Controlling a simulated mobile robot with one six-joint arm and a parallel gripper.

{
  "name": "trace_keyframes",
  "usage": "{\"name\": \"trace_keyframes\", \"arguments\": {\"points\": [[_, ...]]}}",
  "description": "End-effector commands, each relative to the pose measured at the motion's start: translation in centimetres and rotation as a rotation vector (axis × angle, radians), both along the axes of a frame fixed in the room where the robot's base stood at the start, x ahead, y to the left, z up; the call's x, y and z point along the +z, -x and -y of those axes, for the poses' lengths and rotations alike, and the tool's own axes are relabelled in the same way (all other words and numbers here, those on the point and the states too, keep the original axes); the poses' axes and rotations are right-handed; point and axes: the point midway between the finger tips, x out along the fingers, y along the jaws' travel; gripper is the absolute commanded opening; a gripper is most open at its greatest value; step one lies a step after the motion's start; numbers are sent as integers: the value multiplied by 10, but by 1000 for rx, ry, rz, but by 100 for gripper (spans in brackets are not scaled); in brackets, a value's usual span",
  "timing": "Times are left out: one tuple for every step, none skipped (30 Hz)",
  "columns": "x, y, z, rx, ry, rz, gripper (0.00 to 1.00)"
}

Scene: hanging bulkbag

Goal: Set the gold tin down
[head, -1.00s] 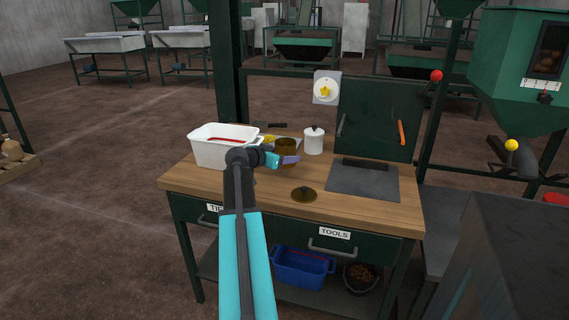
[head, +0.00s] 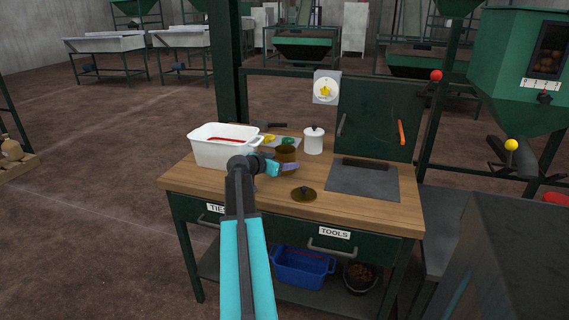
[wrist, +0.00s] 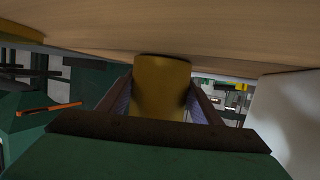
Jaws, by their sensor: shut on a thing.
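The gold tin (head: 286,152) is over the wooden worktop (head: 240,184), between the white tub and the white lidded canister. My gripper (head: 283,167) is shut on it from the front. In the wrist view the tin (wrist: 160,88) stands between the two fingers (wrist: 161,100), and its end meets the edge of the worktop surface in the picture. I cannot tell whether it touches the wood.
The white tub (head: 222,153) stands left of the tin, close to my gripper. The white canister (head: 314,142) stands behind right. Yellow and green small items (head: 280,140) lie behind the tin. A dark grey plate (head: 363,181) is at the right. Bare wood lies around the lid.

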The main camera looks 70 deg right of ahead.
Motion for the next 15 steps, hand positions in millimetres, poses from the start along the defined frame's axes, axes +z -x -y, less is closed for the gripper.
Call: {"name": "trace_keyframes", "arguments": {"points": [[0, 0, 0, 1, 2, -1, 21], [0, 0, 0, 1, 2, -1, 21], [0, 0, 0, 1, 2, 0, 21], [0, 0, 0, 1, 2, 0, 21], [0, 0, 0, 1, 2, 0, 21], [0, 0, 0, 1, 2, 0, 21], [0, 0, 0, 1, 2, 0, 21], [0, 0, 0, 1, 2, 0, 21], [0, 0, 0, 1, 2, 0, 21], [-1, 0, 0, 1, 2, 0, 21], [-2, 0, 0, 1, 2, 0, 21], [-2, 0, 0, 1, 2, 0, 21], [-3, 0, 0, 1, 2, 0, 21], [-3, 0, 0, 0, 0, 0, 60], [-3, 0, 0, 0, 0, 0, 67]]}}
